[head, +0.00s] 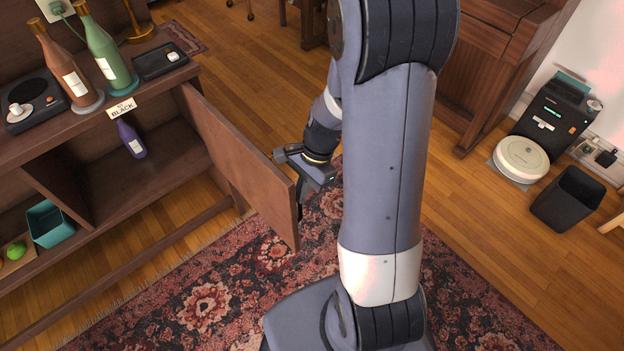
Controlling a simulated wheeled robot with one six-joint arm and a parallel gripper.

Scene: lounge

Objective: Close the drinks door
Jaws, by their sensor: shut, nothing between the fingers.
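The drinks door (240,161) is a brown wooden panel hinged at the right end of the sideboard (64,139). It stands open, swung out over the rug. A purple bottle (131,139) stands inside the open compartment. My gripper (289,186) is shut and empty at the outer right side of the door, close to its free edge. I cannot tell whether it touches the door. Part of the gripper is hidden behind the door's edge, and my arm covers the middle of the view.
A teal bin (49,225) sits on a lower shelf. The patterned rug (200,305) before the sideboard is clear of loose objects.

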